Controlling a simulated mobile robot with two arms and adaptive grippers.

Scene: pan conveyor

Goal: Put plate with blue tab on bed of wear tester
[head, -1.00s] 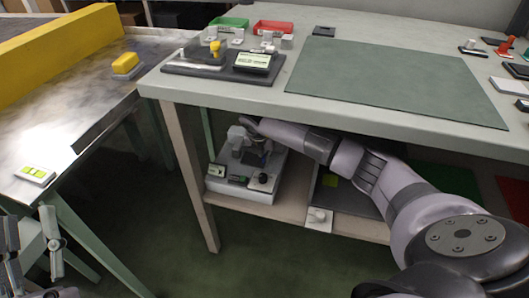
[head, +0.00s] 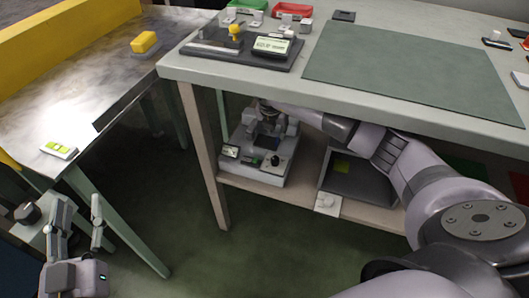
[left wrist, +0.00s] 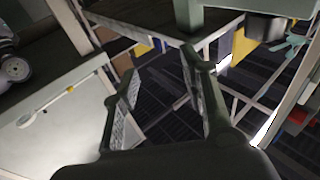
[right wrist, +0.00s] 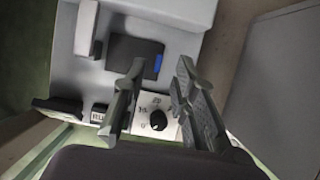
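The wear tester (head: 248,172) is a light grey machine on the low shelf under the bench. In the right wrist view, a dark square plate with a blue tab (right wrist: 133,54) lies on the tester's body (right wrist: 185,14), with the tab at its right edge. I cannot tell exactly how it is seated. My right gripper (right wrist: 161,66) is open and empty, its fingertips over the near side of the plate and the dial. In the head view it is mostly hidden under the bench edge. My left gripper (head: 76,212) is open and empty beside the metal table, far from the tester.
The bench top (head: 200,72) overhangs the tester. A dark tray (head: 372,188) with a yellow-green piece stands right of it on the shelf (head: 228,182). A metal table (head: 70,105) with a yellow block (head: 144,42) is at left. Open floor lies between.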

